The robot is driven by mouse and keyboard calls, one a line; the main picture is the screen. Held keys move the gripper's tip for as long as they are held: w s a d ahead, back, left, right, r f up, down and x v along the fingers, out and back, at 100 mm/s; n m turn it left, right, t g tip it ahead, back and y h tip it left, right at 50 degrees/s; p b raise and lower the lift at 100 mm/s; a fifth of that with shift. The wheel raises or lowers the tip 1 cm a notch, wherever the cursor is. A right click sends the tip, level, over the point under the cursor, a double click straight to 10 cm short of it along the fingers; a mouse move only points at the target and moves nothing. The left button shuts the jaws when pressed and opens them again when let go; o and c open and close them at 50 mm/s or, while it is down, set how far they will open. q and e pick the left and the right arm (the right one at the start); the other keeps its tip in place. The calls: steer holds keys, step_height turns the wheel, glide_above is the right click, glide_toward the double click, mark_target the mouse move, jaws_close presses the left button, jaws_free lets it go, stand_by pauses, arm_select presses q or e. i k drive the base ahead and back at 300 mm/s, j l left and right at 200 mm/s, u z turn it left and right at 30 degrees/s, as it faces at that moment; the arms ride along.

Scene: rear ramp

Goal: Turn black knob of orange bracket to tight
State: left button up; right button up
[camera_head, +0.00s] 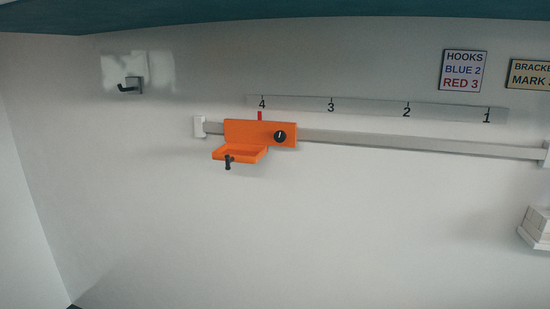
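The orange bracket (240,132) sits on the grey horizontal rail on the wall, near the rail's left end. Its red pointer (259,116) stands just below the number 4 on the scale. The round black knob (280,136) is on the right part of the bracket's face, with a light mark that looks close to upright. A small shelf (240,154) juts out from the bracket's lower left, with a dark peg-like part (228,162) at its front. Neither of my grippers is in view.
The rail (420,147) runs right from the bracket, below a scale strip (370,107) numbered 4 to 1. A dark hook (131,86) is at upper left. Two signs (464,70) hang at upper right. A white block-like object (537,228) is at the right edge.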

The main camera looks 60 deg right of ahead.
mark_target(280, 136)
steer(key=l+z, duration=0.15)
steer(key=z, duration=1.45)
